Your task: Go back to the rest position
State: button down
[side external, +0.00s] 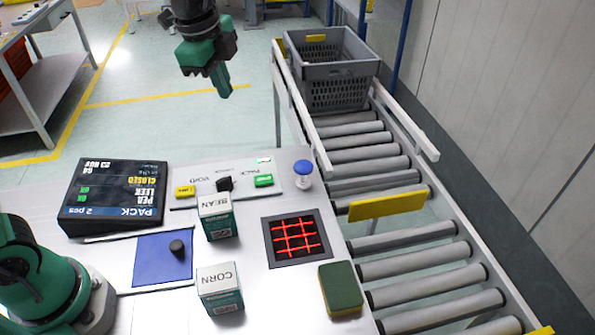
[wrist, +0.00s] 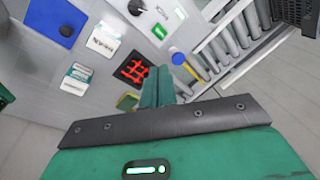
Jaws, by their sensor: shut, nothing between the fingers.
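My gripper (side external: 222,79) hangs high above the far edge of the work table in the side view, pointing down. Its green fingers are shut with nothing between them, and it touches nothing. The shut fingers (wrist: 157,90) also show in the wrist view, with the table far below. On the table stand a BEAN box (side external: 218,217) and a CORN box (side external: 220,289), both upright. They also show in the wrist view, the BEAN box (wrist: 104,41) above the CORN box (wrist: 76,78).
A roller conveyor (side external: 400,215) runs along the right with a grey crate (side external: 335,88) at its far end. The table holds a PACK display (side external: 115,195), a blue pad (side external: 155,262) with a dark knob, a red-lit grid (side external: 297,238), a sponge (side external: 340,289) and a blue-topped button (side external: 303,173).

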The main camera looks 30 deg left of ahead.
jog(key=s+a+f+n+t, duration=0.1)
jog(key=s+a+n, duration=0.3)
jog(key=s+n, duration=0.3)
jog(key=s+a+f+n+t, duration=0.1)
jog(key=s+a+n+t, duration=0.1)
jog(key=s+n, duration=0.6)
jog(key=shift+s+a+f, duration=0.35)
jog(key=shift+s+a, duration=0.5)
jog(key=shift+s, duration=1.1)
